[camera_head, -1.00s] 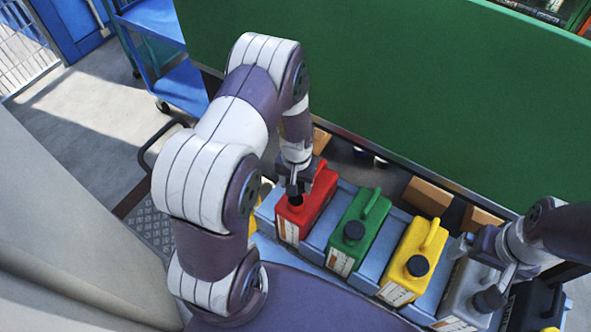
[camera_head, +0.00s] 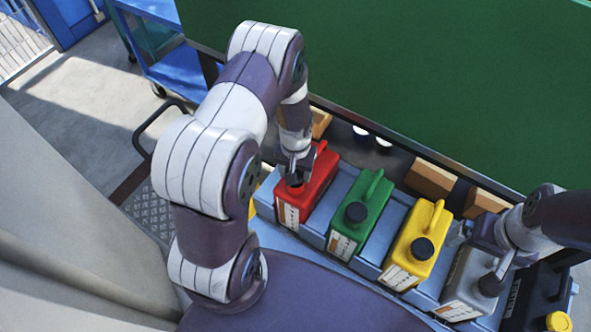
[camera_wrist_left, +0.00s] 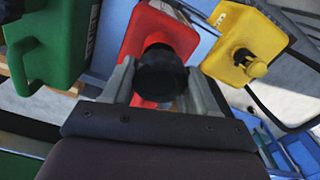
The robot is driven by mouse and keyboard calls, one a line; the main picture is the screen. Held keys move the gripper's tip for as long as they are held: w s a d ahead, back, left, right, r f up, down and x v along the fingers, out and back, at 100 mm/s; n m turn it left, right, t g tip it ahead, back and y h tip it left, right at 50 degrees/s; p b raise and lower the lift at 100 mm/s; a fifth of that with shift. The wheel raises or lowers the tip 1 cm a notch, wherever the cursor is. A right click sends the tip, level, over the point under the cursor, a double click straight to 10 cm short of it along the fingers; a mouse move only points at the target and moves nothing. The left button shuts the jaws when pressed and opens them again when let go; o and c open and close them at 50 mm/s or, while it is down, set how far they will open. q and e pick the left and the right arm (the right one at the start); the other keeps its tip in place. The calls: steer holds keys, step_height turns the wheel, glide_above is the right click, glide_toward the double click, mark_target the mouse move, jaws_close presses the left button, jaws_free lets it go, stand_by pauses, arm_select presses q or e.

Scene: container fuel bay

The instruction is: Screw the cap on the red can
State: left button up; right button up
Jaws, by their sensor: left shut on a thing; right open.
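The red can (camera_head: 318,186) stands upright at the left of the can row. My left gripper (camera_head: 296,176) is over its front end, at the spout. In the left wrist view, my left gripper (camera_wrist_left: 160,88) is shut on a black cap (camera_wrist_left: 161,74), with the red can (camera_wrist_left: 152,34) right behind it. The cap hides the can's mouth there, so I cannot tell whether the cap touches it or how far it is on. My right gripper (camera_head: 487,252) is open by the grey can (camera_head: 468,288) at the right.
A green can (camera_head: 360,214), a yellow can (camera_head: 414,245) and a black can (camera_head: 534,295) share the blue rack. In the left wrist view, a smaller yellow can (camera_wrist_left: 244,40) stands close beside the red can. A green panel (camera_head: 400,80) rises behind the row.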

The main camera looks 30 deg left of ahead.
arm_select(q)
steer(key=shift+f, duration=0.2)
steer(key=shift+f+b, duration=0.3)
steer(key=shift+s+f+b, duration=0.1)
steer(key=shift+f+b, duration=0.3)
steer(key=shift+f, duration=0.25)
stand_by(0.6)
